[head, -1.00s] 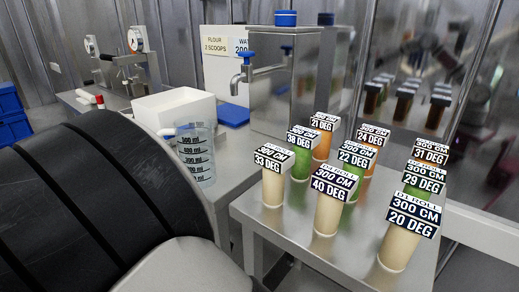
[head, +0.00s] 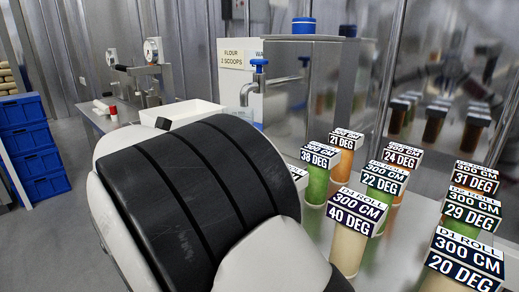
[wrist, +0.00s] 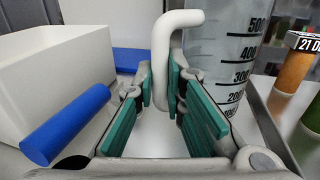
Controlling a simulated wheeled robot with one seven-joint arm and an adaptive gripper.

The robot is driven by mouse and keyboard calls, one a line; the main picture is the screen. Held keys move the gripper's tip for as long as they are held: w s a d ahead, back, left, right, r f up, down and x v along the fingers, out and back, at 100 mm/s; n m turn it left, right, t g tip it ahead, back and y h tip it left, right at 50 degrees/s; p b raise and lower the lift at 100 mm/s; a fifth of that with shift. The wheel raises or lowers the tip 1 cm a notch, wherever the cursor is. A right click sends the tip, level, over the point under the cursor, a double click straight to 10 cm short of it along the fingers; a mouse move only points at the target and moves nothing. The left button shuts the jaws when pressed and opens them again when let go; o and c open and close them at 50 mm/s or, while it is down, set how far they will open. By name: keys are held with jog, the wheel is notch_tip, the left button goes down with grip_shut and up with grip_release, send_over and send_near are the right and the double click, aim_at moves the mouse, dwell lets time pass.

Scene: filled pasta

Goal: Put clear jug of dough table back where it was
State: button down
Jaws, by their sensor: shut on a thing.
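The clear jug (wrist: 222,60) with dark measuring marks stands upright in the wrist view, right of centre, on a pale metal surface. Its white handle (wrist: 161,60) rises between the green-padded fingers of my gripper (wrist: 160,88). My gripper is shut on that handle. I cannot tell if the jug's base touches the surface, as its bottom is partly hidden. In the head view, my large black-banded arm hides both jug and gripper.
A white open bin (wrist: 60,70) and a blue cylinder (wrist: 66,125) are left of my gripper. Labelled dough rolls (head: 346,240) stand close together on the right-hand table. A steel tank with a blue-handled tap (head: 257,75) stands behind. Blue crates (head: 35,160) stand far left.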

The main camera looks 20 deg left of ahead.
jog(key=shift+w+d+f+b, duration=0.15)
jog(key=shift+w+f+b, duration=0.35)
jog(key=shift+w+f, duration=0.35)
jog(key=shift+w+d+f+b, duration=0.15)
jog(key=shift+w+f+b, duration=0.3)
jog(key=shift+w+f, duration=0.35)
jog(key=shift+s+f, duration=0.1)
jog(key=shift+f, duration=0.1)
jog(key=c, duration=1.7)
grip_release()
jog(key=shift+o, duration=0.2)
jog(key=shift+r, duration=0.1)
jog(key=s, duration=0.4)
jog(key=s+a+p, duration=0.1)
jog(key=s, duration=0.3)
jog(key=s+a+p, duration=0.1)
jog(key=s, duration=0.3)
jog(key=shift+w, duration=0.1)
